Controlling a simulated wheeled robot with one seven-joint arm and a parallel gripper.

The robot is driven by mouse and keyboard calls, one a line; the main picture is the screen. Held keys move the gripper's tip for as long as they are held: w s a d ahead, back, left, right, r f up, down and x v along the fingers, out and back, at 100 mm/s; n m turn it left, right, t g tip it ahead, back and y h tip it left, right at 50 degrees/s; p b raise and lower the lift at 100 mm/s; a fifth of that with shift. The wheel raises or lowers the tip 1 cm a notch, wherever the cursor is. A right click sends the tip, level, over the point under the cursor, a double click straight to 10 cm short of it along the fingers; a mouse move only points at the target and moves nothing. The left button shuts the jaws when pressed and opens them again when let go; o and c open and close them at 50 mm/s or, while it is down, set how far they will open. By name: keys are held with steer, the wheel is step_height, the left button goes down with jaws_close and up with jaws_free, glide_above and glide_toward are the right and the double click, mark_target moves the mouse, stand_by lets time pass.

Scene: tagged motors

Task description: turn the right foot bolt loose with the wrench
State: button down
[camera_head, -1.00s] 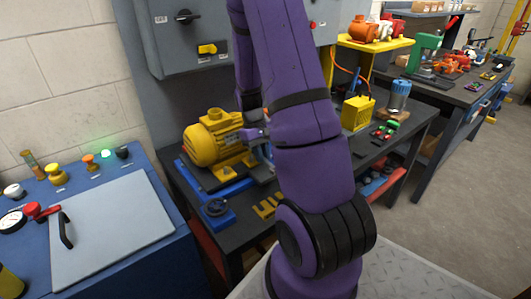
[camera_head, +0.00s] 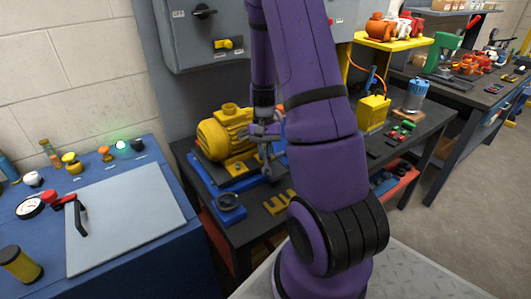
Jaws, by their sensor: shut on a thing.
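The yellow motor (camera_head: 222,133) sits on a blue base (camera_head: 237,177) on the dark workbench, in the middle of the head view. My gripper (camera_head: 265,134) is in front of the motor's right end, pointing down. It is shut on the wrench (camera_head: 266,160), a grey tool that hangs down toward the right side of the motor's foot. The right foot bolt is hidden or too small to make out, so I cannot tell whether the wrench is on it. My purple arm hides the bench just right of the motor.
A blue block with a dark round top (camera_head: 229,207) and yellow slotted pieces (camera_head: 281,202) lie at the bench's front. A yellow box (camera_head: 373,113) and a blue-grey cylinder (camera_head: 417,95) stand to the right. A grey electrical cabinet (camera_head: 245,30) hangs behind. A blue console (camera_head: 120,255) stands left.

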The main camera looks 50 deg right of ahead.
stand_by(0.3)
steer(key=shift+f, duration=1.75)
stand_by(0.5)
stand_by(0.4)
steer(key=shift+s+d+n+g+h, duration=0.35)
steer(key=shift+d+n, duration=0.2)
steer(key=shift+n, duration=0.55)
steer(key=shift+s+d+n+h, duration=0.3)
steer(key=shift+d+n, duration=0.2)
steer(key=shift+n, duration=0.4)
steer(key=shift+d, duration=0.1)
steer(key=shift+s+n, duration=0.1)
steer(key=shift+n, duration=0.2)
